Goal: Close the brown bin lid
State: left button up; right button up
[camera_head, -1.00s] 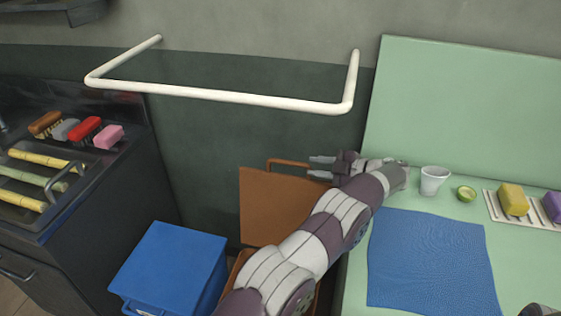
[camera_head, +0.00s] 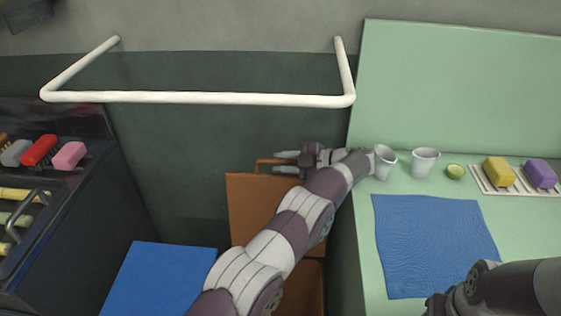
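The brown bin lid (camera_head: 255,208) stands upright and open against the dark wall, with a handle bar along its top edge. The open brown bin (camera_head: 309,290) shows below it, partly hidden by my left arm. My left gripper (camera_head: 286,162) is at the lid's top edge by the handle, its two fingers apart and pointing left. Whether it touches the lid is unclear. My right gripper (camera_head: 438,304) is at the bottom edge over the green counter, mostly cut off, and its fingers cannot be made out.
A blue bin (camera_head: 160,280) with its lid down stands to the left. A white rail (camera_head: 200,98) juts from the wall above. The green counter (camera_head: 360,240) on the right holds a blue cloth (camera_head: 432,245), two cups (camera_head: 424,162), a lime half (camera_head: 455,171) and sponges (camera_head: 499,171).

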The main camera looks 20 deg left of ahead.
pick_arm(q)
grip_shut()
jog(key=shift+s+d+r+p, duration=0.1)
jog(key=shift+s+r+p, duration=0.15)
jog(key=shift+s, duration=0.2)
jog(key=s+d+f+n+y+p, duration=0.1)
jog(key=s+d+n, duration=0.1)
jog(key=s, duration=0.7)
jog(key=s+d+f+n+t+p, duration=0.1)
jog(key=s+d+f+n, duration=0.1)
jog(key=s, duration=0.8)
jog(key=shift+s+d+t+y, duration=0.2)
jog(key=shift+d+t+y, duration=0.1)
jog(key=shift+d+y, duration=0.15)
grip_release()
jog(key=shift+w, duration=0.1)
jog(key=shift+d, duration=0.1)
